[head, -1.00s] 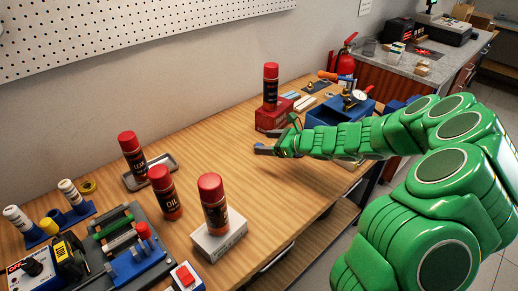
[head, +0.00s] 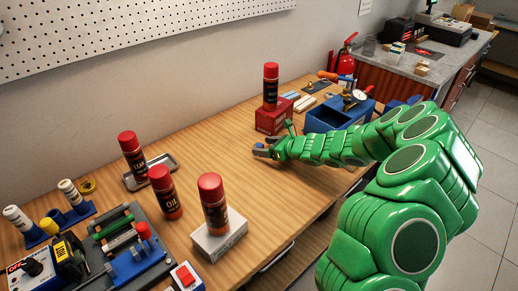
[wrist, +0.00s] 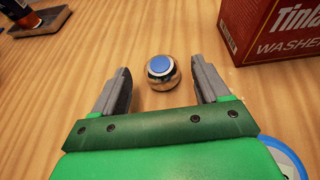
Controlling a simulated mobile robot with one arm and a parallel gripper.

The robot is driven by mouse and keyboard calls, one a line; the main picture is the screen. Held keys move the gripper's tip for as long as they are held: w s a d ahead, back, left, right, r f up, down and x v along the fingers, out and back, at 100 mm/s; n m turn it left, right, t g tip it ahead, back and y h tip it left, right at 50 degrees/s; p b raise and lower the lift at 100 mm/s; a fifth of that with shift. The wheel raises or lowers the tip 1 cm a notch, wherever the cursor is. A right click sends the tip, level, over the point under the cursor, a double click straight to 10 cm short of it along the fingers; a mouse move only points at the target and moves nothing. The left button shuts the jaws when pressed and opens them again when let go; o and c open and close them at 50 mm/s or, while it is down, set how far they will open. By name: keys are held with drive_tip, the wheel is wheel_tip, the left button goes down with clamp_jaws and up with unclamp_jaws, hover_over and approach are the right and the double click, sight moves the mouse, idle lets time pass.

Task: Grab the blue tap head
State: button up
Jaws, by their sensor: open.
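The blue tap head (wrist: 161,70) is a small shiny metal knob with a blue disc on top. In the wrist view it stands on the wooden bench just beyond and between my two fingertips, apart from both. My gripper (wrist: 157,82) is open and empty, with a grey finger to either side. In the head view my gripper (head: 262,150) is low over the middle of the bench, in front of the red box. I cannot make out the tap head in the head view.
A red washer box (wrist: 265,28) stands close to the right of my gripper, with a red-capped can (head: 270,86) on it in the head view. A blue bin (head: 325,119) is behind my arm. Several red-capped cans stand to the left. The bench (head: 255,200) between is clear.

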sight(260, 146)
drive_tip(key=shift+x, duration=1.7)
drive_tip(key=c, duration=1.1)
drive_tip(key=shift+r, duration=0.1)
